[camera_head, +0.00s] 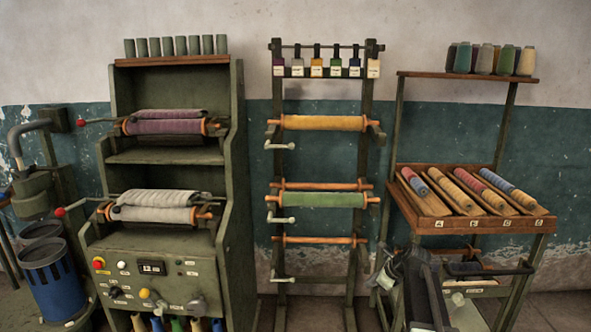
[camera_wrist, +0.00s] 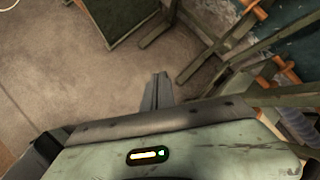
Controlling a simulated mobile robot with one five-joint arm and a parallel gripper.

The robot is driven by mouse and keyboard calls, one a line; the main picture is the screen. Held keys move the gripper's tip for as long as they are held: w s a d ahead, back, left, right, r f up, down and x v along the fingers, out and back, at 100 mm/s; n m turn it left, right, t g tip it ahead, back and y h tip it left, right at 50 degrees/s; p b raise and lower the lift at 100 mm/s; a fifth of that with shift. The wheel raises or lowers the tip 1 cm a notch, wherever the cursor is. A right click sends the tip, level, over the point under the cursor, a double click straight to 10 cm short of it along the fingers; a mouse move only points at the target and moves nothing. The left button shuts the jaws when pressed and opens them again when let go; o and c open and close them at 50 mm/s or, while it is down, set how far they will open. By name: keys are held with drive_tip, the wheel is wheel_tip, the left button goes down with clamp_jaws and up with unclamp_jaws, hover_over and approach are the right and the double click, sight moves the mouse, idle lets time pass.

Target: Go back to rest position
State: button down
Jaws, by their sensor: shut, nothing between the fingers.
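My gripper (camera_wrist: 157,91) shows in the wrist view as two narrow grey fingers lying side by side, shut with nothing between them. It points out over bare floor, apart from the furniture around it. In the head view a dark arm of mine rises at the lower right, in front of the wooden bobbin stand (camera_head: 478,224); the fingertips cannot be made out clearly there.
A green machine cabinet (camera_head: 232,170) with fabric rolls stands left, beside a blue bin (camera_head: 55,285). A rack (camera_head: 362,160) with yellow and green rolls stands in the middle. The wrist view shows open floor (camera_wrist: 70,75) left and rack legs (camera_wrist: 215,52) close on the right.

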drive_tip(key=s+a+f+n+g, duration=0.3)
drive_tip(key=s+a+n, duration=0.6)
drive_tip(key=a, duration=0.4)
drive_tip(key=s+d+f+n+g+h, duration=0.1)
drive_tip(key=s+n+g+h, duration=0.1)
drive_tip(key=s+n, duration=0.6)
drive_tip(key=s+d+f+n+g+h, duration=0.1)
drive_tip(key=s+d+n+h, duration=0.1)
drive_tip(key=s+n, duration=0.55)
wheel_tip(320, 180, up, 14)
drive_tip(key=p, duration=1.4)
drive_tip(key=shift+s+a+r, duration=0.15)
drive_tip(key=shift+a, duration=0.2)
